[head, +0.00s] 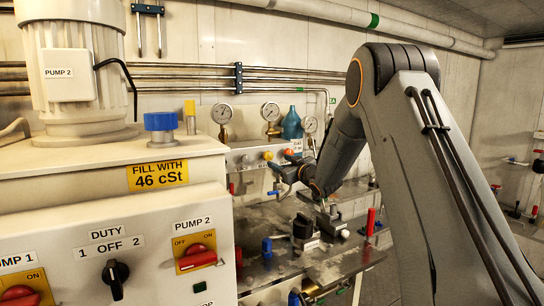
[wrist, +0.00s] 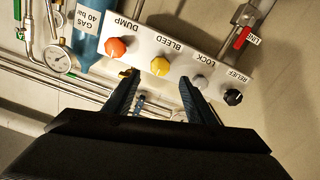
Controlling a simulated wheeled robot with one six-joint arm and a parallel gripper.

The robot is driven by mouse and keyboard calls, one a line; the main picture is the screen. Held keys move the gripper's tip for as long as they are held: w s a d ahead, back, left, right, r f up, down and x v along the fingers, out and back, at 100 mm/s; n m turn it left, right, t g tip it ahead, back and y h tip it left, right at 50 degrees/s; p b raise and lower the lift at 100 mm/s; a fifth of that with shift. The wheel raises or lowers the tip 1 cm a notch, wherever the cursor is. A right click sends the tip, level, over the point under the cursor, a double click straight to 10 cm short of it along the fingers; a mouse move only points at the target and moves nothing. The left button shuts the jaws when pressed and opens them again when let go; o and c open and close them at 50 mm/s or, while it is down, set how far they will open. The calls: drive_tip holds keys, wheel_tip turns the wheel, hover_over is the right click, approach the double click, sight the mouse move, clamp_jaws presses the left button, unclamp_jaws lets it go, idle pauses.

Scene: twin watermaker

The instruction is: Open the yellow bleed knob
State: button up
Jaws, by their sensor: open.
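The yellow bleed knob (wrist: 160,66) is on a white panel in the wrist view, under the label BLEED. My gripper (wrist: 159,80) is open. Its two dark blue fingertips point at the panel, one on each side of the yellow knob in the picture. I cannot tell whether they reach around it or touch it. In the head view the yellow knob (head: 268,155) shows on the panel at the back, with my gripper (head: 280,174) in front of and just below it.
An orange DUMP knob (wrist: 119,47) is left of the yellow knob. A grey LOCK knob (wrist: 200,81) and a black RELIEF knob (wrist: 233,97) are to its right. A red LINE handle (wrist: 242,38) and a blue gas bottle (wrist: 98,40) stand nearby. Pipes run along the wall.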

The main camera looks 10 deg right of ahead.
sight(269, 157)
drive_tip(key=shift+p+x, duration=0.9)
drive_tip(key=shift+x, duration=2.9)
drive_tip(key=c, duration=1)
drive_tip(key=shift+c, duration=0.2)
